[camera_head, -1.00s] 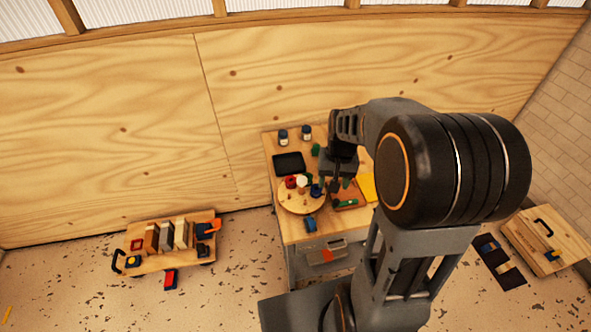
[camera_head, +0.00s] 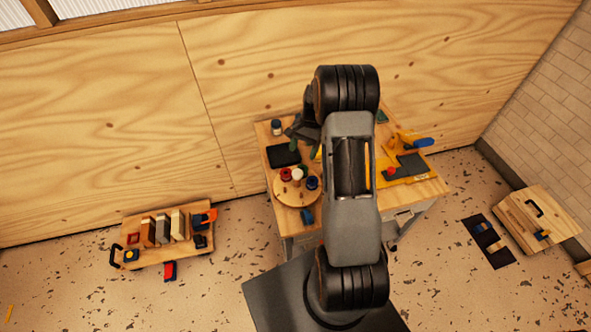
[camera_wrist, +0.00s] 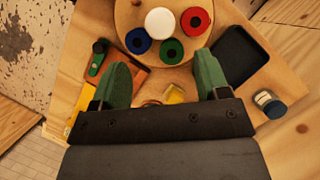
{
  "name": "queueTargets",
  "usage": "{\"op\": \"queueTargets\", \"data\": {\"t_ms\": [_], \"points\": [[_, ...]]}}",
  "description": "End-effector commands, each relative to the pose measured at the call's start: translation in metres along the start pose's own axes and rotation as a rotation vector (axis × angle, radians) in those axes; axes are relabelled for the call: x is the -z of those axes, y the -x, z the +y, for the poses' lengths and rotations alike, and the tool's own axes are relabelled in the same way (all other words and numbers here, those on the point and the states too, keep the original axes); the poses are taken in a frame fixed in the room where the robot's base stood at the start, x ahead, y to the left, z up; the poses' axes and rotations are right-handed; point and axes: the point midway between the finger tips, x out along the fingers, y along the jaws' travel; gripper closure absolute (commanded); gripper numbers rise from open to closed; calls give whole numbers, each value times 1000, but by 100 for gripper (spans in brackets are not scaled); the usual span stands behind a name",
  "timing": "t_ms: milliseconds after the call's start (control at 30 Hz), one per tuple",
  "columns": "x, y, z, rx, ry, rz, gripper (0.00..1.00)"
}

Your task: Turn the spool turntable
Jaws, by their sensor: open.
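The spool turntable (camera_head: 293,199) is a round wooden disc on the workbench, left of my arm in the head view. It carries a red spool (camera_head: 286,174), a white spool (camera_head: 298,174) and a blue spool (camera_head: 312,183). The wrist view shows the turntable (camera_wrist: 126,22) at the top, with a green spool (camera_wrist: 172,51) too. My gripper (camera_wrist: 162,66) is open and empty, its green fingers spread apart, with the near edge of the turntable ahead of them. In the head view my arm partly hides the gripper, and contact cannot be told.
A black tray (camera_head: 283,156) lies behind the turntable. A jar with a dark lid (camera_wrist: 269,103) stands near my right finger in the wrist view. Yellow and dark items (camera_head: 405,168) lie on the bench's right. A low loaded cart (camera_head: 165,240) stands on the floor at left.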

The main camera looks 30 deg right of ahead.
Motion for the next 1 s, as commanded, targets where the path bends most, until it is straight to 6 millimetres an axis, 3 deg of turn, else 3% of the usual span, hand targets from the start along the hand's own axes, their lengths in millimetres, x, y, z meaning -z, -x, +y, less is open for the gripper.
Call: {"op": "queueTargets", "data": {"t_ms": [200,433,700,1000], "points": [[-2,-42,0,-4,2,-3,31],[-1,-72,-1,-3,5,0,31],[-1,-87,-1,-2,4,0,31],[-1,-88,-1,-2,5,1,33]]}}
